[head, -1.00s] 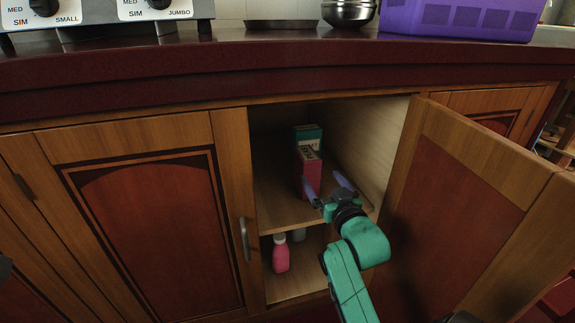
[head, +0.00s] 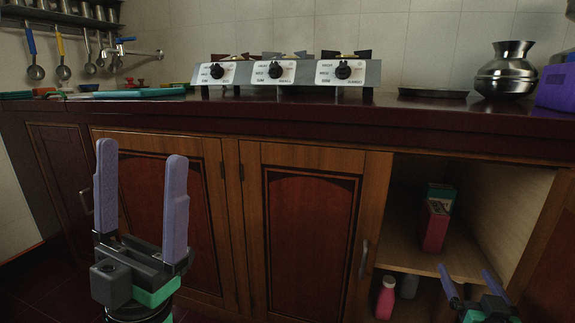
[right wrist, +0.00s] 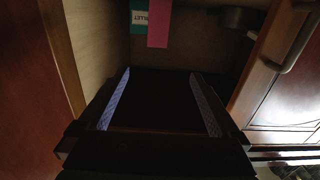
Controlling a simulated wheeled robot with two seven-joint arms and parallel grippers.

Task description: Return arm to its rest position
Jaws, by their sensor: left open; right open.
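My left gripper (head: 140,205) stands upright at the lower left of the head view. Its two purple fingers are spread apart with nothing between them, in front of the closed cabinet doors. My right gripper (head: 468,282) is at the lower right of the head view, in front of the open cabinet. It is open, and its two fingers also show in the right wrist view (right wrist: 160,102) with nothing gripped. A pink and green box (head: 436,225) stands on the upper shelf of that cabinet, beyond the right gripper and apart from it.
A pink bottle (head: 386,298) stands on the lower shelf. The open cabinet door (head: 550,255) stands to the right of the right gripper. The countertop (head: 300,115) carries a stove (head: 290,72) and a metal pot (head: 507,70). Closed doors (head: 310,225) line the left.

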